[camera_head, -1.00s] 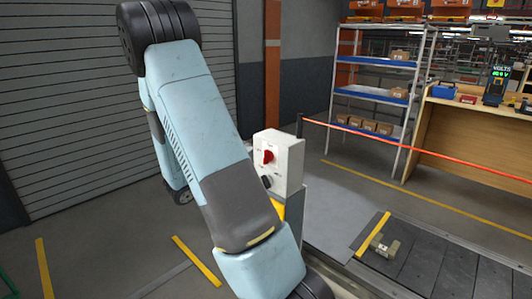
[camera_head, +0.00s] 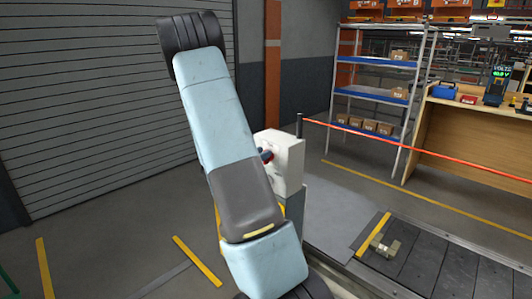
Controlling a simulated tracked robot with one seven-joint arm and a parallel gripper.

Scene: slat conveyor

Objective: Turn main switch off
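A white switch box (camera_head: 290,155) stands on a grey post, right of my arm in the head view. Its red rotary knob (camera_head: 263,153) is partly visible at the arm's edge, with a small dark shape against it. I cannot tell whether that shape is part of the knob or of my arm, nor how the knob is turned. The lower part of the box's front, with the black knob seen earlier, is hidden behind my arm. My gripper cannot be made out; my arm links cover the area left of the box.
A red barrier line (camera_head: 420,148) runs right from a dark post beside the box. The slat conveyor (camera_head: 440,270) lies at lower right with a small metal part (camera_head: 384,246) on it. A shelf rack (camera_head: 375,95) and wooden bench (camera_head: 470,140) stand behind.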

